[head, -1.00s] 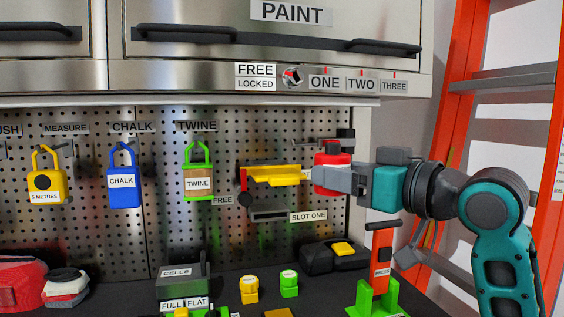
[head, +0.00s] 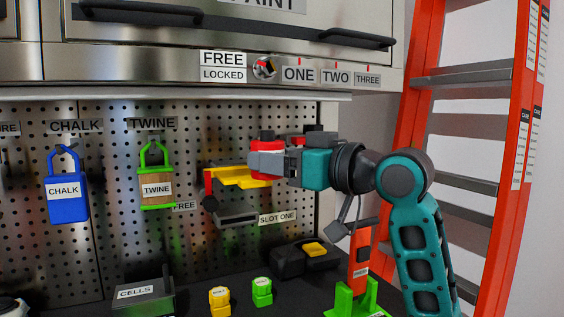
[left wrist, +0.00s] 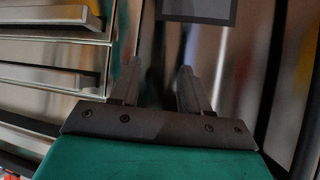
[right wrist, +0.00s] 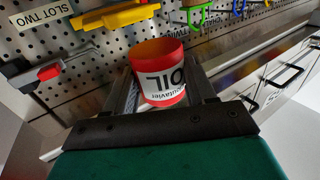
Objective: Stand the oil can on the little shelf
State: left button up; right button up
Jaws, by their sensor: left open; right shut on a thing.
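The red oil can (right wrist: 163,55), with a white OIL label, is between the fingers of my right gripper (right wrist: 163,88), which is shut on it. The label reads upside down in the right wrist view. In the head view the oil can (head: 266,134) is partly hidden by my right gripper (head: 266,163). It overlaps the right end of a small yellow ledge (head: 233,180) on the pegboard, apparently the little shelf; I cannot tell whether they touch. My left gripper (left wrist: 156,88) is open and empty in the left wrist view, outside the head view.
A grey ledge (head: 236,218) labelled SLOT ONE is below the yellow one. Twine (head: 156,188) and chalk (head: 66,190) hang to the left. Steel drawers (head: 230,25) are above. Small yellow and green blocks stand on the bench below, and an orange ladder (head: 462,75) is at the right.

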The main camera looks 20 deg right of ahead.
jog(key=shift+w, duration=1.8)
jog(key=shift+w+a, duration=0.15)
jog(key=shift+w, duration=1.5)
jog(key=shift+w+a, duration=0.1)
jog(key=shift+w, duration=2.85)
jog(key=shift+w+f, duration=0.1)
jog(key=shift+f, duration=0.1)
pick_arm(q)
jog(key=shift+w, duration=0.1)
pick_arm(e)
jog(key=shift+f, duration=0.35)
pick_arm(q)
jog(key=shift+w+f, duration=0.1)
jog(key=shift+f, duration=0.05)
pick_arm(e)
jog(key=shift+f, duration=0.4)
jog(key=o, duration=1.2)
